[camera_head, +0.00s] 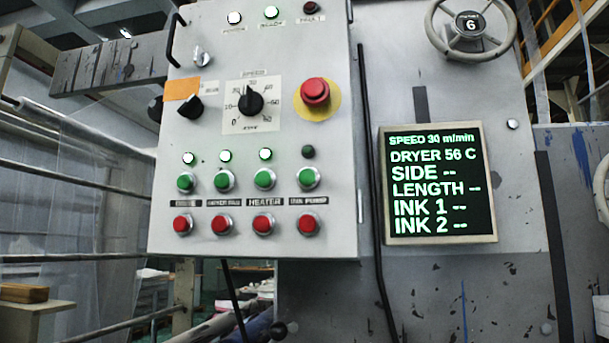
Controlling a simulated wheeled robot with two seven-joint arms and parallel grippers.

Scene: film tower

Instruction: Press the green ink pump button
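The green ink pump button (308,178) is the rightmost in the row of green buttons on the grey control panel (340,220). The label "INK PUMP" (308,200) sits just below it, and a red button (308,223) is under the label. The small lamp (308,152) above the green button is dark, while the lamps above the other three columns are lit. Neither of my grippers shows in this view.
A red emergency stop (315,92) on a yellow disc sticks out above the ink pump column. A speed dial (251,101) is to its left. A display (437,184) reads "INK 1 --" and "INK 2 --". A handwheel (470,27) is at the upper right.

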